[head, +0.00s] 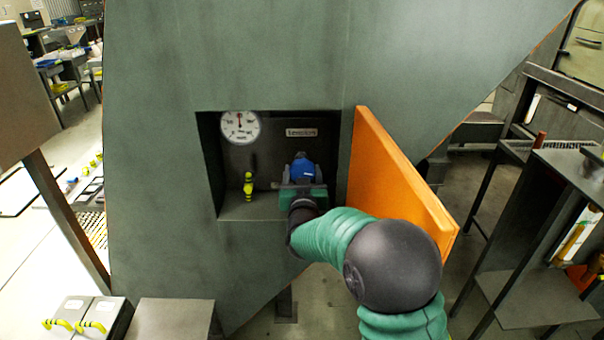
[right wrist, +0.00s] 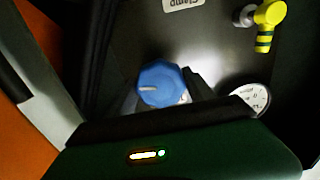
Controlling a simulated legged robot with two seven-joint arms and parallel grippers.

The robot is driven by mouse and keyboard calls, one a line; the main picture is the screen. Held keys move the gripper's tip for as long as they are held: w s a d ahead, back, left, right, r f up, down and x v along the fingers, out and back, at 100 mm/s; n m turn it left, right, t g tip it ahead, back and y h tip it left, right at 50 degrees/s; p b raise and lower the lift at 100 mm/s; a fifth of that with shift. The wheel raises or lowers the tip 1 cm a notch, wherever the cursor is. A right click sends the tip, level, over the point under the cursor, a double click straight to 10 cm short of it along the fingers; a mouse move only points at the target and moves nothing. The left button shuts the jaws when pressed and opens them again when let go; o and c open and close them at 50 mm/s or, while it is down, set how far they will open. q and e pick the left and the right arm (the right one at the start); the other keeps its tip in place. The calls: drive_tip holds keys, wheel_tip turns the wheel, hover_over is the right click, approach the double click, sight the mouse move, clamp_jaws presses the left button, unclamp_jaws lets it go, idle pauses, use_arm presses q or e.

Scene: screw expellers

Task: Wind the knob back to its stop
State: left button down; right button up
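A blue knob (head: 303,169) sits on the back panel of a recess in a large green machine. It also shows in the right wrist view (right wrist: 162,84), with a pale pointer line on its face. My right gripper (head: 302,188) reaches into the recess, just in front of and below the knob. In the right wrist view its dark fingers (right wrist: 165,96) stand apart, one on each side of the knob. A small gap shows by the right finger; contact on the left side is unclear. My left gripper is not in view.
A round dial gauge (head: 240,126) and a yellow-banded handle (head: 248,184) are left of the knob in the recess. A label plate (head: 301,132) is above it. An open orange door (head: 395,178) stands right of the opening, close to my right arm.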

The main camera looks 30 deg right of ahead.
drive_tip(key=c, duration=0.7)
drive_tip(key=shift+c, duration=0.2)
drive_tip(key=n+p, duration=0.2)
drive_tip(key=shift+r+n, duration=0.1)
drive_tip(key=shift+n, duration=0.3)
drive_tip(key=n+p, duration=0.4)
drive_tip(key=n, duration=0.1)
drive_tip(key=shift+a+n, duration=0.1)
drive_tip(key=shift+n, duration=0.2)
drive_tip(key=n+p, duration=0.4)
drive_tip(key=n, duration=0.2)
drive_tip(key=n+p, duration=0.2)
drive_tip(key=n, duration=0.2)
drive_tip(key=shift+f+p, duration=0.2)
drive_tip(key=shift+p, duration=0.15)
drive_tip(key=shift+f+n+p, duration=0.1)
drive_tip(key=shift+n+p, duration=0.2)
drive_tip(key=shift+n, duration=0.4)
